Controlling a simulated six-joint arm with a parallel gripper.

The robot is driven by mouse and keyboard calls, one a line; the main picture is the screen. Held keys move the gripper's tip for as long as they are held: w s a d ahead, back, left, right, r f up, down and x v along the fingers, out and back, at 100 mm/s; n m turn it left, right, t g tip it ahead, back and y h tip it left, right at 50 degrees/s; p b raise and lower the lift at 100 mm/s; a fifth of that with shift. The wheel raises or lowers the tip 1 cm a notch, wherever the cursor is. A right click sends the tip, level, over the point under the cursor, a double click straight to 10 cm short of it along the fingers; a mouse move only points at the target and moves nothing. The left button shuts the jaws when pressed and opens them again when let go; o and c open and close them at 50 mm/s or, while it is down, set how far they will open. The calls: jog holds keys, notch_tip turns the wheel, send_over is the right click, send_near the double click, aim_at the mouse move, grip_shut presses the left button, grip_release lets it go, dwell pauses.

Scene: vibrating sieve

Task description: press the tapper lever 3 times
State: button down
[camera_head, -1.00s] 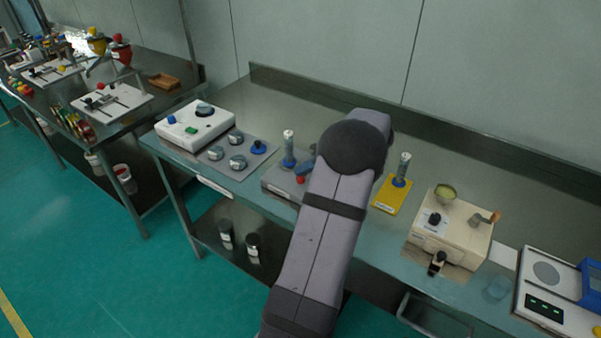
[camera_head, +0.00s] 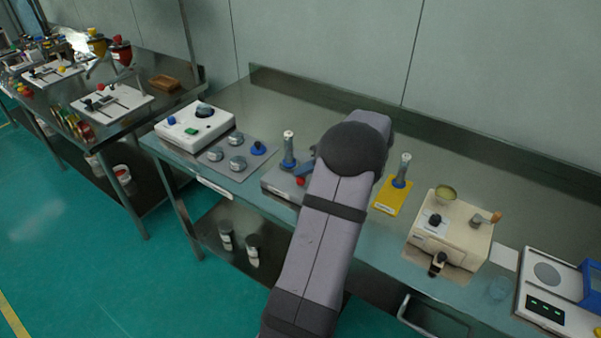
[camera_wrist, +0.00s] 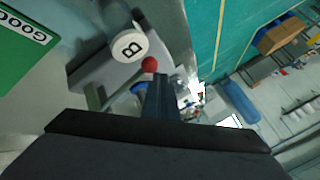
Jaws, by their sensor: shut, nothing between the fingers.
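The tapper is a grey base (camera_head: 277,183) on the bench with a clear upright cylinder (camera_head: 288,150) and a red knob (camera_head: 300,181) at its lever end. In the wrist view the red knob (camera_wrist: 149,64) shows just beyond the tips of my gripper (camera_wrist: 158,80), beside a white cap marked B (camera_wrist: 129,46). My gripper is shut and empty, close to the knob. I cannot tell whether it touches the knob. In the head view my arm hides part of the tapper and most of the gripper.
A white sieve device (camera_head: 195,127) and a plate with several grey knobs (camera_head: 237,163) stand to the left. A yellow base with a cylinder (camera_head: 390,197) and a cream machine (camera_head: 450,232) stand to the right. The strip behind the tapper is bare.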

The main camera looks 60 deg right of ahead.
jog(key=shift+r+p, duration=0.45)
jog(key=shift+r, duration=1.15)
jog(key=shift+r+p, duration=1.25)
jog(key=shift+r, duration=1.25)
jog(key=shift+r, duration=0.1)
notch_tip(320, 180, up, 4)
jog(key=m+p, duration=0.3)
jog(key=m, duration=0.5)
jog(key=m+y+p, duration=0.1)
jog(key=m+p, duration=0.3)
jog(key=m, duration=0.4)
jog(key=shift+d+f+m+p, duration=0.1)
jog(key=shift+f+m+p, duration=0.1)
jog(key=shift+m+p, duration=0.15)
